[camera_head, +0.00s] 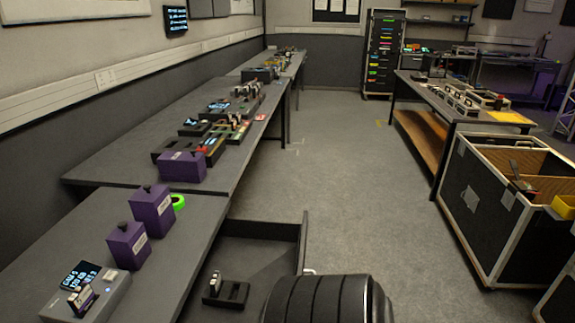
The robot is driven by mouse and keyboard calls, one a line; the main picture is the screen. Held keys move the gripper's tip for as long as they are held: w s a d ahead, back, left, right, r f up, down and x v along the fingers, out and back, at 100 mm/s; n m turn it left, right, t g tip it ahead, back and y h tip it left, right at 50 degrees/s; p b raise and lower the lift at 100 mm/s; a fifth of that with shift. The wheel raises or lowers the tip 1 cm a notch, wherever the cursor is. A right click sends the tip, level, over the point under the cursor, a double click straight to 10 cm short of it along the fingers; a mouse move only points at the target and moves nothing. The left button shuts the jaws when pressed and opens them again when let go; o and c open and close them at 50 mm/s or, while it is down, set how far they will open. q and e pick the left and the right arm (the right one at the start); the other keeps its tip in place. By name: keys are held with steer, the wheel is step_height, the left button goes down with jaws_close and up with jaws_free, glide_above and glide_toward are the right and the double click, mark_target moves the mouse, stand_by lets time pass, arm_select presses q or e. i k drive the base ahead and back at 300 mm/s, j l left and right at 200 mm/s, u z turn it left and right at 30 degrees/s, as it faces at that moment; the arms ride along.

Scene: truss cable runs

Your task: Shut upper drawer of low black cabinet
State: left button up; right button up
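An open drawer (303,243) juts out to the right from beneath the near end of the left-hand desk. Its dark front panel faces the aisle, and a small pale handle (309,271) shows on it. A dark slotted holder with a pale piece (226,291) sits inside on the drawer floor. The cabinet body is hidden under the desk top, and the drawer's near part is cut off by the frame. I cannot tell from this view whether another drawer lies below. Neither of my grippers is in view.
The desk (75,240) carries purple boxes (152,211), a green tape roll (178,201) and a grey device (85,295). A black ribbed form (320,300) fills the bottom middle, close to the drawer. An open black case (480,210) stands right. The aisle floor (350,180) is clear.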

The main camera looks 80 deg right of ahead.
mark_target(250, 256)
steer(key=z, duration=0.45)
steer(key=l+z, duration=0.15)
steer(key=z, duration=0.3)
steer(key=k+l+z, duration=0.1)
steer(key=z, duration=0.8)
steer(key=l+z, duration=0.15)
steer(key=z, duration=0.3)
